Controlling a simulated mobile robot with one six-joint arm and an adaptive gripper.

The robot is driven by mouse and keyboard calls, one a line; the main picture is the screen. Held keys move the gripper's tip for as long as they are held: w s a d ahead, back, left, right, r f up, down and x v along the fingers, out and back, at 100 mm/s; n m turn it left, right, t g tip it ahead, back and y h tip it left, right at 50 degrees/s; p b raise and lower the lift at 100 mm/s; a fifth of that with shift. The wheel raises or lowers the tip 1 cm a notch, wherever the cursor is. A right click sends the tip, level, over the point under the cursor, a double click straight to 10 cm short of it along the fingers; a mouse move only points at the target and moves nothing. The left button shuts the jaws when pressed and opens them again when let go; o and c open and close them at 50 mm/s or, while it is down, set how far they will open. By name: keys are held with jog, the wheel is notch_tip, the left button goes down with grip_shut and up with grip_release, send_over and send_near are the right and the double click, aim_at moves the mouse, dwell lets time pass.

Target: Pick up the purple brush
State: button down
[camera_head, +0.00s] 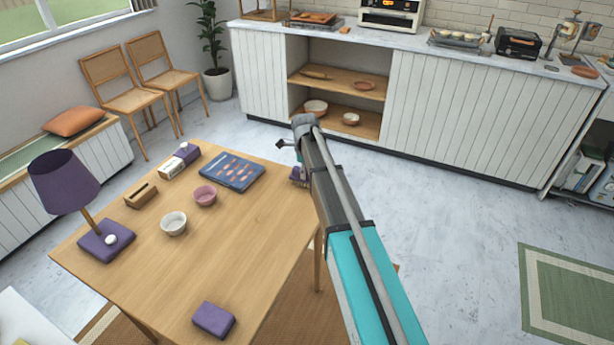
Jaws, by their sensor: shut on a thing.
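A small purple thing, which looks like the purple brush (297,181), shows at the right edge of the wooden table, just left of my forearm. My gripper (299,170) is at the brush and shut on it, mostly hidden behind my arm. The fingertips cannot be made out clearly. I cannot tell whether the brush touches the table top.
The wooden table (255,235) holds a blue patterned book (232,172), a pink bowl (204,195), a white bowl (173,223), a wooden block (141,195), a purple lamp (64,182) and a purple block (213,319). A white counter (450,110) stands behind.

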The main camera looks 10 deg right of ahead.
jog(key=shift+r, duration=0.2)
notch_tip(320, 180, up, 3)
jog(key=p, duration=0.3)
jog(key=s+r+p, duration=0.9)
jog(key=s+p, duration=0.1)
jog(key=s, duration=0.4)
jog(key=shift+a+r, duration=0.35)
jog(key=c, duration=0.9)
grip_release()
jog(key=c, duration=1.9)
grip_release()
jog(key=c, duration=1.4)
grip_release()
jog(key=shift+d, duration=0.1)
